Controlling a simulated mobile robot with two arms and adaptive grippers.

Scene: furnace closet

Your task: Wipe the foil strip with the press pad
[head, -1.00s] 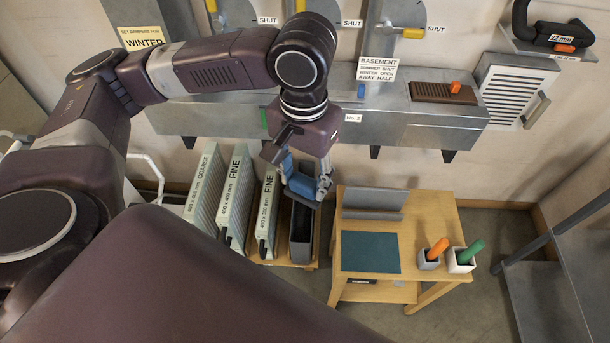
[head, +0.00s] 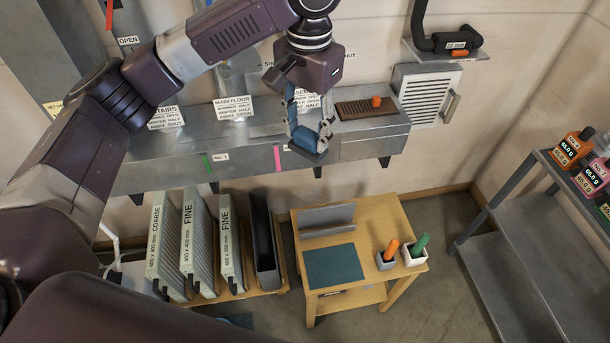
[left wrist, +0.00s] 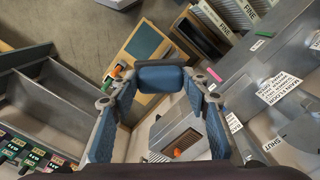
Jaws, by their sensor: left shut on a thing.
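My left gripper (head: 310,138) hangs in front of the grey metal duct (head: 365,148), left of a brown grille. It is shut on a blue block with a dark face, which looks like the press pad (left wrist: 160,76). In the left wrist view the pad spans the gap between the two fingertips. The pad looks apart from the duct, but the exact gap cannot be told. I cannot pick out the foil strip for certain; a paler band (head: 268,130) shows on the duct, partly behind the gripper. My right gripper is not in view.
Below the duct stand upright filters (head: 196,245) and a narrow dark bin (head: 264,240). A wooden table (head: 385,215) holds a teal mat (head: 335,266) and two cups with orange and green handles. A grey shelf (head: 545,225) with bottles stands at right. The brown grille (head: 366,109) has an orange knob.

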